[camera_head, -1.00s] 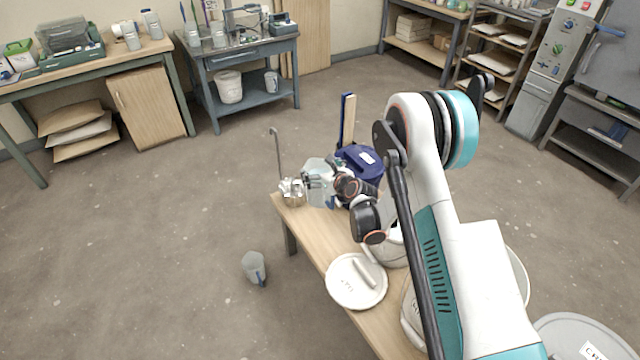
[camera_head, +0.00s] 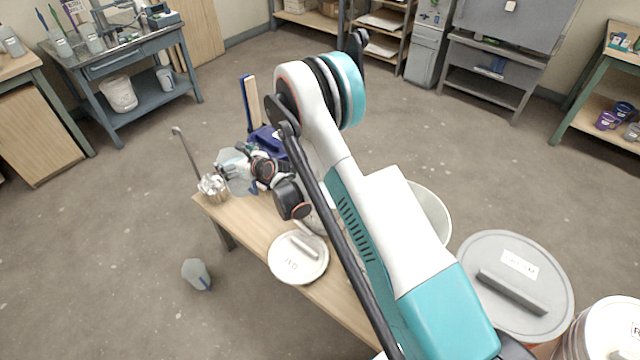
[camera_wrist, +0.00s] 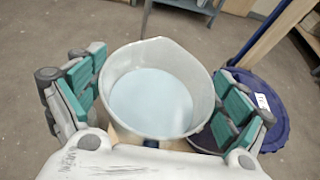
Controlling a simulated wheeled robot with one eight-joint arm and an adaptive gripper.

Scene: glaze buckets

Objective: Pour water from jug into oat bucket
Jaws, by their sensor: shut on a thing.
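My gripper (camera_wrist: 150,105) is shut on a clear jug (camera_head: 233,172), which it holds by the far end of the wooden table (camera_head: 262,215). In the wrist view the jug (camera_wrist: 189,55) is between the teal-padded fingers, roughly upright, with pale blue water (camera_wrist: 150,100) inside. I cannot pick out the oat bucket by a readable label. An open pale bucket (camera_head: 432,213) stands right of the table, partly behind my arm.
A navy-lidded bucket (camera_head: 268,138) is close beside the jug. A metal pot (camera_head: 213,188) with a long-handled tool stands at the table corner. A grey-lidded bucket (camera_head: 540,318) and another white-lidded one (camera_head: 598,325) are at right. A measuring jug (camera_head: 195,272) is on the floor.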

